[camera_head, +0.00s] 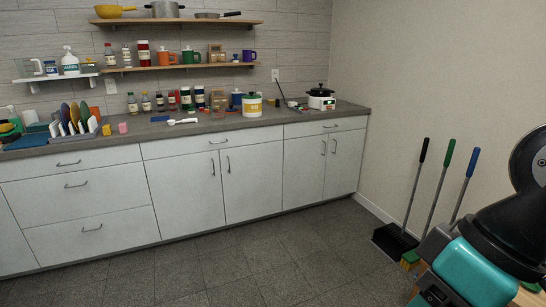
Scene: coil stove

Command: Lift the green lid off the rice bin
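A white tub with a yellow band (252,107) stands near the front edge of the counter, right of the middle. Its top looks green (251,95), and it seems to be the rice bin with its lid on. The tub is small in view and any writing on it is unreadable. Parts of my teal and black arm fill the lower right corner, far from the tub. I cannot make out my gripper's fingers in this view.
The grey counter (344,109) holds a dish rack with plates, jars, a white measuring scoop (184,122) and a white cooker (321,99). Shelves hang above. A broom, a dustpan and other long-handled tools (408,190) lean at the right wall. The floor (235,262) before the cabinets is clear.

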